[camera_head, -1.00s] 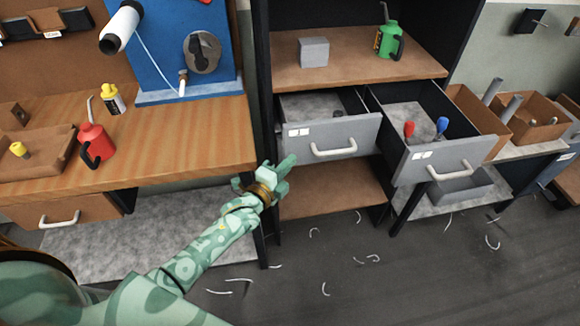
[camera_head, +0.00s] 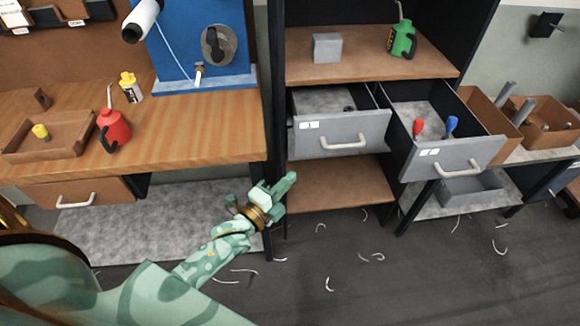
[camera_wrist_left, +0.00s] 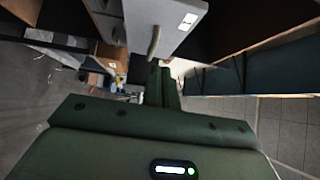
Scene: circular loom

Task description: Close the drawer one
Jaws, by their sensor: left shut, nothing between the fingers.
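Two grey drawers stand open in the dark cabinet. The left drawer (camera_head: 343,134) has a small white label and a pale handle (camera_head: 343,142); the right drawer (camera_head: 451,158) sticks out farther and holds a red-handled and a blue-handled tool. Which label reads one is too small to tell. My left gripper (camera_head: 287,182) is shut and empty, just below and left of the left drawer's front, apparently apart from it. In the left wrist view, a grey drawer front (camera_wrist_left: 173,22) with label and handle (camera_wrist_left: 153,43) is just ahead of the fingers (camera_wrist_left: 158,85). My right gripper is not in view.
The wooden workbench (camera_head: 200,130) is at the left, with a red oil can (camera_head: 113,130) and its own drawer (camera_head: 80,193). A lower cabinet shelf (camera_head: 340,184) lies under the left drawer. Wire scraps litter the open floor (camera_head: 350,285).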

